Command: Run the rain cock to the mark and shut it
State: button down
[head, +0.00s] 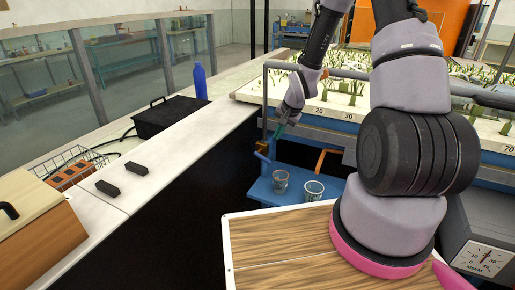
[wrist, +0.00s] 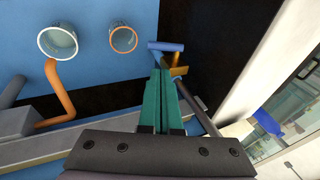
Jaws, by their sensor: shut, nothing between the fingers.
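A small cock with a blue handle (wrist: 165,46) and a brass-coloured body (wrist: 179,70) is at the flume's near end. In the head view its brass part (head: 261,147) is small. My gripper (head: 279,131) has teal fingers, also seen in the wrist view (wrist: 161,76). They are closed and empty, with tips close to the cock; I cannot tell whether they touch. An orange-rimmed glass (head: 280,181) and a white-rimmed glass (head: 314,190) stand on the blue shelf (head: 262,190) below. Their water levels and any mark on them are too small to read.
An orange bent pipe (head: 323,158) is above the shelf, beside the white-rimmed glass. The planted flume bed (head: 345,98) lies behind. A dial gauge (head: 482,258) is at lower right. A white bench (head: 150,165) at left bears a black case (head: 170,115) and blue bottle (head: 200,82).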

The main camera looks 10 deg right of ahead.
aim_at(268, 161)
jog(key=x, duration=1.3)
jog(key=shift+w+f, duration=0.2)
jog(key=shift+f, duration=0.1)
